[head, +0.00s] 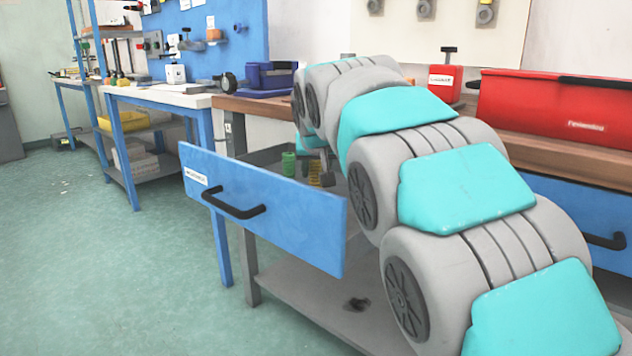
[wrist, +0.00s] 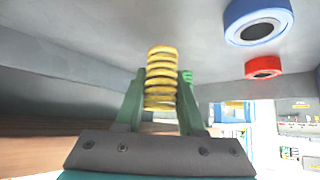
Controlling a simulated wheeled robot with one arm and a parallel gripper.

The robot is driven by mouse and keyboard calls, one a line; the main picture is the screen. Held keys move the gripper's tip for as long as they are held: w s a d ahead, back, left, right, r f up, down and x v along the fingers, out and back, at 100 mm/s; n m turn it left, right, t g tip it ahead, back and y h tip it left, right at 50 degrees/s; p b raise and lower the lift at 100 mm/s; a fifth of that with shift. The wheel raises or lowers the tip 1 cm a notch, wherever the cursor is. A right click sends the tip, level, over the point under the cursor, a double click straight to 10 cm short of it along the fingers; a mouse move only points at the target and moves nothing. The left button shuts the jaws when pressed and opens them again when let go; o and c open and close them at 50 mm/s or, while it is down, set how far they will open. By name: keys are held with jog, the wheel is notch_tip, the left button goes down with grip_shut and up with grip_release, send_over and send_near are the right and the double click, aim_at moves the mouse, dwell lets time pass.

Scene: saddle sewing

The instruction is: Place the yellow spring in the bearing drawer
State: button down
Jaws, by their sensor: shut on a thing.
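The yellow spring (wrist: 161,80) stands between the two green fingers of my gripper (wrist: 162,88) in the wrist view, and the gripper is shut on it. In the head view the yellow spring (head: 314,172) shows small behind the front of an open blue drawer (head: 265,210). The drawer has a white label, too small to read, and a black handle. Inside the drawer, the wrist view shows a blue ring-shaped bearing (wrist: 240,12) and a red one (wrist: 263,67), both apart from the spring. My arm hides much of the drawer's inside in the head view.
The floor left of the drawer is clear.

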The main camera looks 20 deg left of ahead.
jog(key=shift+f, duration=1.3)
jog(key=shift+f, duration=0.15)
jog(key=c, duration=0.5)
grip_release()
jog(key=shift+r, duration=0.2)
jog(key=v, duration=1.2)
